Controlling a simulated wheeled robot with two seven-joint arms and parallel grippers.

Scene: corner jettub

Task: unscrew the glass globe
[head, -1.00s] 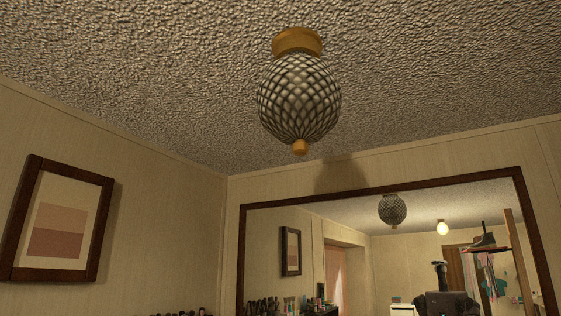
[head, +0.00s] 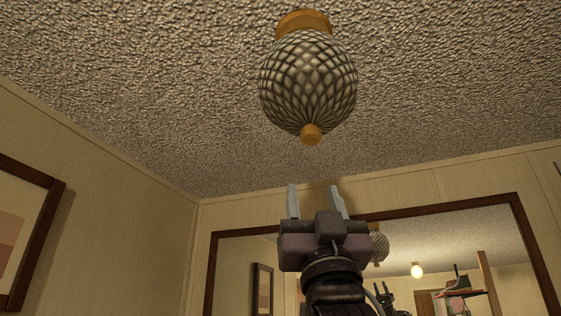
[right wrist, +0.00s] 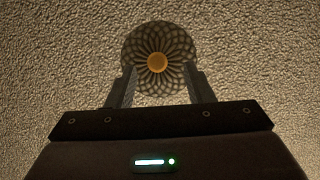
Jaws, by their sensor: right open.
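The glass globe (head: 308,82) is a round, diamond-patterned shade hanging from a brass-coloured ceiling base (head: 303,23). A small brass knob (head: 311,135) sits at its bottom. My right gripper (head: 313,188) points up below the globe, with its two fingers apart and nothing between them. In the right wrist view the globe (right wrist: 159,45) shows from below, beyond the open fingertips (right wrist: 159,72), with its brass knob (right wrist: 157,63) roughly centred between them. The fingers look apart from the globe. My left gripper is not in view.
A dark-framed mirror (head: 369,215) on the wall behind my right gripper reflects the globe and parts of the room. A framed picture (head: 30,230) hangs on the left wall. The textured ceiling (head: 150,90) around the globe is clear.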

